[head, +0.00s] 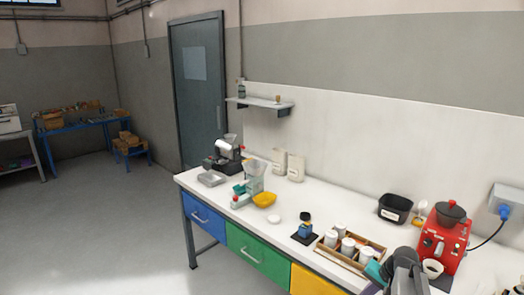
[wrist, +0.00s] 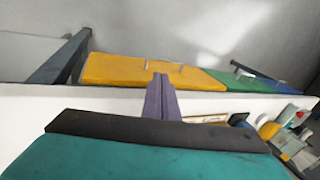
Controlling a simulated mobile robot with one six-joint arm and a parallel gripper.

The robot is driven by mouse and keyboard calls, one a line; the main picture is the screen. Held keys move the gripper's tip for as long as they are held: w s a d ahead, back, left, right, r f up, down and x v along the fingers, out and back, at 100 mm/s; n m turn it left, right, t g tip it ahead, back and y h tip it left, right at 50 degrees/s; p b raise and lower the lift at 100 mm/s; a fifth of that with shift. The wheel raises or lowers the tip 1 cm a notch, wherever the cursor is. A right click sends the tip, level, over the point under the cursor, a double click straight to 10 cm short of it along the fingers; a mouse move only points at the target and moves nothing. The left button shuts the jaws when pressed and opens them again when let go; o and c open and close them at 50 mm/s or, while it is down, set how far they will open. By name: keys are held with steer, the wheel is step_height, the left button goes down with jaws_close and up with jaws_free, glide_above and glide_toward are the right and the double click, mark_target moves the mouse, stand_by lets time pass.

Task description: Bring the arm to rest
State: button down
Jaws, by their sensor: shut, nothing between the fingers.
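My gripper (wrist: 161,80) shows in the wrist view as two purple-grey fingers pressed together, with nothing between them. It is over the white bench top (wrist: 30,110), with the yellow drawer (wrist: 125,70) and green drawer (wrist: 245,82) beyond the fingertips. In the head view my dark grey arm (head: 405,272) is folded low at the bottom right, above the front part of the bench. The fingertips cannot be made out in that view.
A red machine (head: 440,240) stands close right of my arm. A wooden tray (head: 335,257) of white jars is just left. Floor (head: 90,220) beyond the bench is clear.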

steer(key=s+a+f+n+g+h, duration=0.2)
steer(key=s+a+f+n, duration=0.3)
steer(key=a, duration=0.5)
steer(key=s+a+f+n+g+h, duration=0.1)
steer(key=s+a+f+n, duration=0.2)
steer(key=s+a+f, duration=0.5)
steer(key=s+a+f+g+b, duration=0.1)
steer(key=s+f+g+b, duration=0.2)
steer(key=s+f, duration=0.9)
steer(key=s+a+f+g+b, duration=0.1)
steer(key=s+f+g+b, duration=0.2)
steer(key=s+f+b, duration=0.6)
steer(key=x, duration=0.9)
steer(key=shift+w+f, duration=0.2)
steer(key=shift+f, duration=0.05)
